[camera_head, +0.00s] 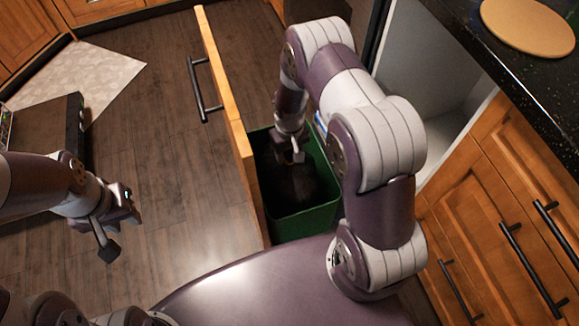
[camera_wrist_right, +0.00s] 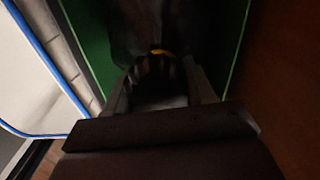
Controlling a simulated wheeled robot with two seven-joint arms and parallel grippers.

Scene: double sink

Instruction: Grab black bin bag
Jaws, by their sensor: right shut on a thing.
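The black bin bag (camera_head: 290,186) is a dark shape inside a green bin (camera_head: 306,222), which stands behind an open wooden drawer front. My right gripper (camera_head: 290,152) reaches down into the bin from above. In the right wrist view its fingers (camera_wrist_right: 163,92) are shut on the dark bag (camera_wrist_right: 135,30), with a small yellow spot between the tips. Most of the bag is in shadow and its outline is unclear. My left gripper (camera_head: 115,232) hangs empty over the floor at the left, and its fingers look apart.
The wooden drawer front (camera_head: 232,125) with its dark handle stands close left of the bin. A cabinet and dark counter (camera_head: 480,40) with a round board (camera_head: 528,27) are at the right. Open floor (camera_head: 165,170) lies left of the drawer.

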